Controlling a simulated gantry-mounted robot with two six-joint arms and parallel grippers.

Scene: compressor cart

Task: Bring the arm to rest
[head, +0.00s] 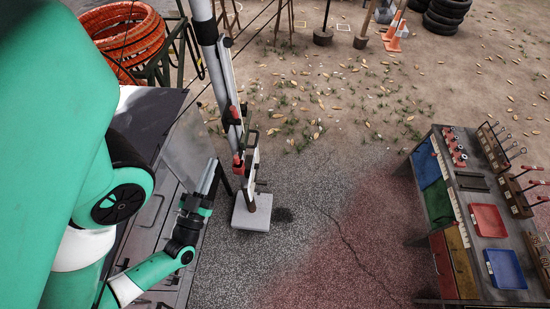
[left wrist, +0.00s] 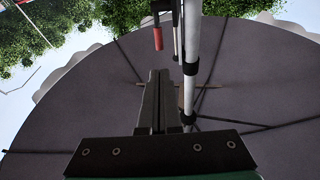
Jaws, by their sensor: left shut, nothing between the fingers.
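My left gripper (head: 209,172) points up in the head view, left of the white pole. Its two dark fingers are together with nothing between them; they also show shut in the left wrist view (left wrist: 158,100). The left arm, green and white, comes in from the left and is bent at the elbow. My right gripper is in neither view.
A white pole (head: 214,62) with red-handled clamps (head: 238,165) stands close to the left gripper, near a pale square block (head: 252,212). A dark canopy (left wrist: 85,105) spreads overhead. A tool bench (head: 470,215) stands right; the paved middle is clear.

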